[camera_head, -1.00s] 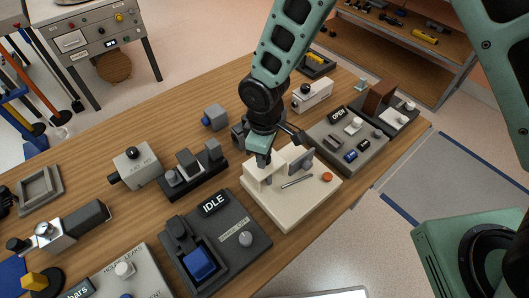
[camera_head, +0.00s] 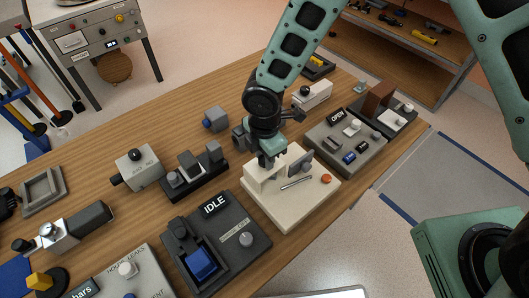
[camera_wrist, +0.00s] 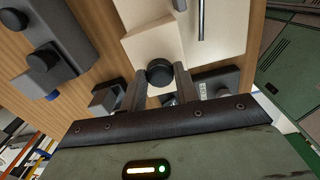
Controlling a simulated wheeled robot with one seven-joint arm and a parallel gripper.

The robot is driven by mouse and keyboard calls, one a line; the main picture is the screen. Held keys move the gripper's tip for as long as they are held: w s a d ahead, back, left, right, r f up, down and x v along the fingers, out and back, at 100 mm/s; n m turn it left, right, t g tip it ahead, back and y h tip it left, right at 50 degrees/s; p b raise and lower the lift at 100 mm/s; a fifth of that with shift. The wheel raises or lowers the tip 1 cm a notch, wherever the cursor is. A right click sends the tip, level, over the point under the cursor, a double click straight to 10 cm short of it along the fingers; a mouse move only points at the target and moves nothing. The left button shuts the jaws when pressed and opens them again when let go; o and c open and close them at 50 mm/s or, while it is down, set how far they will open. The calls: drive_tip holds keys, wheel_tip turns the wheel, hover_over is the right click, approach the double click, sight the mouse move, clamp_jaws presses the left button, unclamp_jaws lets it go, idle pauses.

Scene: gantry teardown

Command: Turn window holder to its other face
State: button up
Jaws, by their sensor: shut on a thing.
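A cream fixture (camera_head: 292,208) stands on the bench, with a raised cream block at its left end, a metal rod and an orange button. My gripper (camera_head: 265,163) is over the raised block, pointing down. In the wrist view my gripper (camera_wrist: 160,80) is shut on a round black knob (camera_wrist: 160,71) in front of the cream block (camera_wrist: 154,46). A dark upright piece (camera_head: 300,164) stands close to the right of the fingers. I cannot tell for certain which part is the window holder; the fingers hide part of the block.
Left of the fixture are a dark IDLE panel (camera_head: 215,246) with a blue button and a black clamp-like device (camera_head: 194,175). A grey OPEN panel (camera_head: 345,143) is close on the right. A small grey block (camera_head: 216,119) stands behind. Bare wood lies at the back left.

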drive_tip(key=n+p, duration=0.2)
drive_tip(key=n, duration=0.3)
drive_tip(key=shift+r+n, duration=0.1)
drive_tip(key=shift+n, duration=0.2)
drive_tip(key=shift+n+p, duration=0.85)
drive_tip(key=shift+n, duration=1.35)
drive_tip(key=o, duration=1)
drive_tip(key=shift+c, duration=0.2)
wheel_tip(320, 180, up, 17)
drive_tip(key=b, duration=0.1)
drive_tip(key=shift+r, duration=0.1)
